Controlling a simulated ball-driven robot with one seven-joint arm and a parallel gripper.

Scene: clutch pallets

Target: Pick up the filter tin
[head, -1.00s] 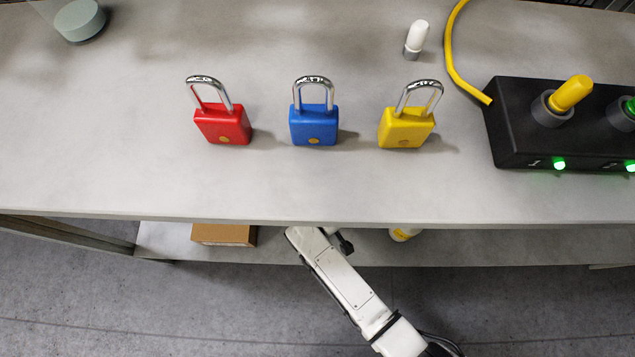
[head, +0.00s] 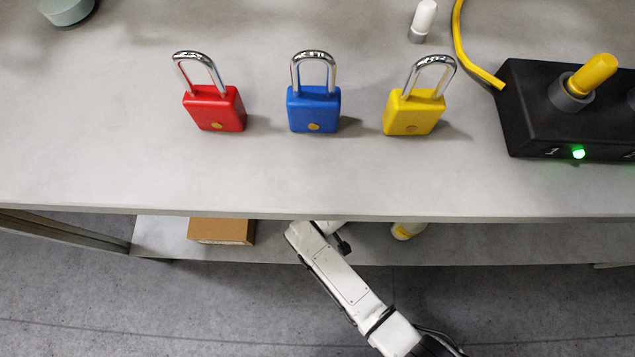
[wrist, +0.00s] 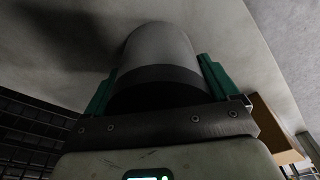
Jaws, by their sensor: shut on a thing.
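A grey cylindrical tin with a dark band at its near end, which I take as the filter tin (wrist: 160,48), fills the middle of the wrist view. My gripper (wrist: 158,76) has its two green fingers on either side of the tin and is shut on it. A pale surface lies behind the tin; I cannot tell whether the tin touches it. In the head view my arm reaches in under the tabletop's front edge, so the gripper and the tin are hidden there.
The tabletop (head: 120,165) overhangs a lower shelf (head: 500,240). On that shelf are a cardboard box (head: 222,231) and a white-and-yellow container (head: 406,231), either side of my arm. Red (head: 214,108), blue (head: 314,109) and yellow (head: 412,112) padlocks and a black switch box (head: 530,120) stand on top.

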